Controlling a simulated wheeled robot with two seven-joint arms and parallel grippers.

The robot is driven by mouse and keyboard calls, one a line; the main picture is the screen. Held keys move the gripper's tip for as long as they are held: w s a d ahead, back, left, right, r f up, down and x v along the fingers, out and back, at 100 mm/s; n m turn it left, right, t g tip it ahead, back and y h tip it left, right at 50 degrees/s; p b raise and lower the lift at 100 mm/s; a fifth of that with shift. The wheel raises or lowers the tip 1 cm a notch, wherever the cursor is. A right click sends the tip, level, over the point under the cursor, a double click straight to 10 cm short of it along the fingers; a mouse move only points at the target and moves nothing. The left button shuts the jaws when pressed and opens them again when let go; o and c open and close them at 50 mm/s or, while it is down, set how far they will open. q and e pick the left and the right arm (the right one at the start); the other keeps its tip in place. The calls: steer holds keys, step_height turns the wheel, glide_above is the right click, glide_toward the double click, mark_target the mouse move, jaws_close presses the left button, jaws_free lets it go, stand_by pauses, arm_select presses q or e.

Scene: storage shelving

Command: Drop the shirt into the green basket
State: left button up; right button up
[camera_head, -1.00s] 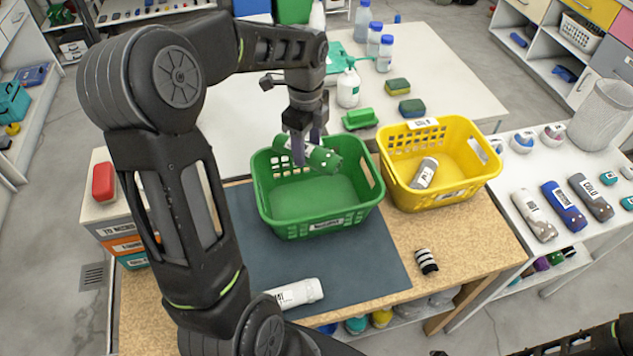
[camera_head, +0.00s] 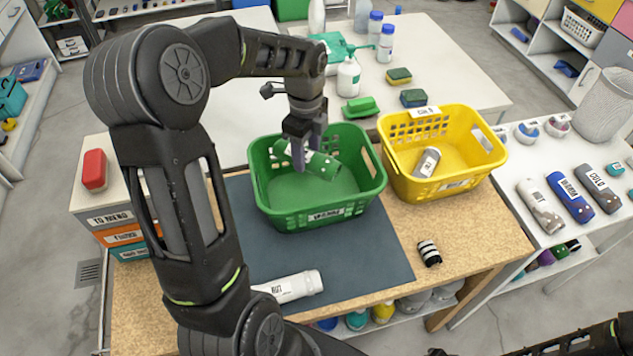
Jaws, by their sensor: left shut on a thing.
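The shirt is a green roll with a pale band (camera_head: 322,165). My left gripper (camera_head: 300,158) is shut on it, pointing down, and covers part of the roll. The roll lies slightly tilted inside the opening of the green basket (camera_head: 322,214), near its back wall. I cannot tell whether it touches the basket. The rest of the green basket looks empty. Of my right arm only dark parts show at the bottom right edge; its fingers do not show.
A yellow basket (camera_head: 456,187) holding a grey roll (camera_head: 426,162) stands right of the green one. A white roll (camera_head: 290,287) lies on the dark mat (camera_head: 352,268), and a striped black-and-white roll (camera_head: 429,253) on the wooden table. Several rolls lie on the white table at right.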

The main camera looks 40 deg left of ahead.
arm_select(q)
steer(key=o, duration=1.6)
step_height(320, 180, up, 8)
steer(key=shift+f+b, duration=0.1)
steer(key=shift+b, duration=0.45)
